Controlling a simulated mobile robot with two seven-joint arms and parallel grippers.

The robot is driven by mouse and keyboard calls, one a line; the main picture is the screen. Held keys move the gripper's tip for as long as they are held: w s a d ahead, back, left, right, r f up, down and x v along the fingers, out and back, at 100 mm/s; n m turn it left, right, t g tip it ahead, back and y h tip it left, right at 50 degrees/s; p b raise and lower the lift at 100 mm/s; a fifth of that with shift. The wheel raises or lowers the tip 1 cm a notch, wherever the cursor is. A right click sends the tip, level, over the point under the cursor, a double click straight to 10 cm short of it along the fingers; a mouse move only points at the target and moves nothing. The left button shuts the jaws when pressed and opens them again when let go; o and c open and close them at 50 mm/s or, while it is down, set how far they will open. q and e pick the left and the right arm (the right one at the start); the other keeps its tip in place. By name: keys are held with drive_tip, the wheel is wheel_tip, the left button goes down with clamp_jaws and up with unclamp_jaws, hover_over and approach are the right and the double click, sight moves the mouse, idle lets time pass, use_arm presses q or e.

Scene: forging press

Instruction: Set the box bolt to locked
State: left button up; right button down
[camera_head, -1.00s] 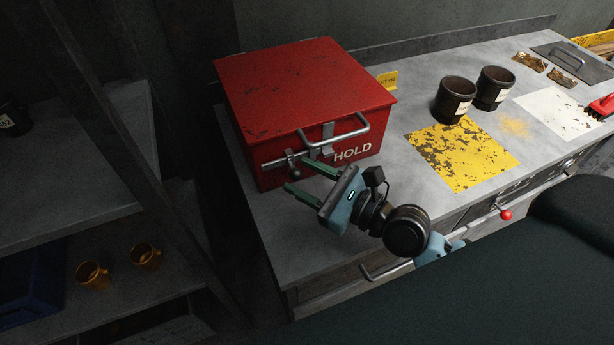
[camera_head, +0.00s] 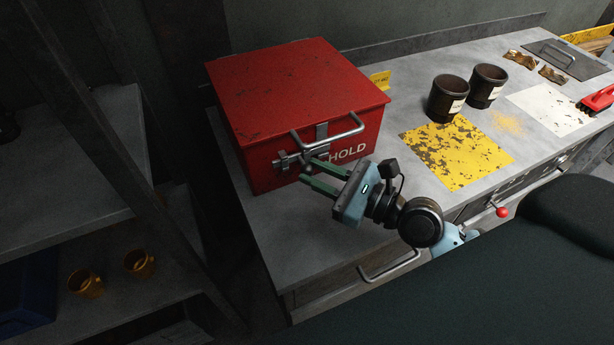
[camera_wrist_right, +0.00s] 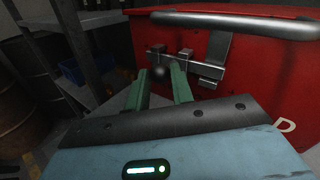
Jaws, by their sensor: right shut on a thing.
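A red box (camera_head: 290,95) with HOLD on its front stands at the left end of the grey workbench, lid down. Its steel bolt (camera_head: 283,162) lies level across the front, in brackets under the lid handle (camera_head: 335,134). The bolt also shows in the wrist view (camera_wrist_right: 185,54). A hasp strap (camera_wrist_right: 216,62) hangs down over the bolt's right part. My right gripper (camera_head: 306,170) reaches the bolt from the front right, its green fingers around the small round knob (camera_wrist_right: 160,72). The knob is mostly hidden in the head view. My left gripper is out of view.
Two dark cups (camera_head: 447,98) stand right of the box, behind a worn yellow patch (camera_head: 457,153). A yellow tag (camera_head: 381,80) stands beside the box. Shelves (camera_head: 65,180) with orange mugs (camera_head: 139,262) are at left. The bench top before the box is clear.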

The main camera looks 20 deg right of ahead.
drive_tip(key=shift+d, duration=0.1)
drive_tip(key=shift+w, duration=0.1)
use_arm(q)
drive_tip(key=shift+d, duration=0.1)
use_arm(e)
drive_tip(key=c, duration=1.2)
unclamp_jaws()
drive_tip(key=shift+d, duration=0.2)
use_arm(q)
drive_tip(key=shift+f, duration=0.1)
use_arm(e)
drive_tip(key=b+v, duration=0.1)
drive_tip(key=v, duration=0.2)
drive_tip(key=b+v, duration=0.1)
drive_tip(key=v, duration=0.2)
drive_tip(key=shift+s+f, duration=0.25)
drive_tip(key=shift+s+d+r, duration=0.1)
drive_tip(key=shift+s+d, duration=0.25)
drive_tip(key=shift+s, duration=0.1)
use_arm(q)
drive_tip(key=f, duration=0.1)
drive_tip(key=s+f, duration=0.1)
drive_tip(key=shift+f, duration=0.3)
use_arm(e)
drive_tip(key=shift+s+d+r, duration=0.1)
drive_tip(key=shift+r, duration=0.05)
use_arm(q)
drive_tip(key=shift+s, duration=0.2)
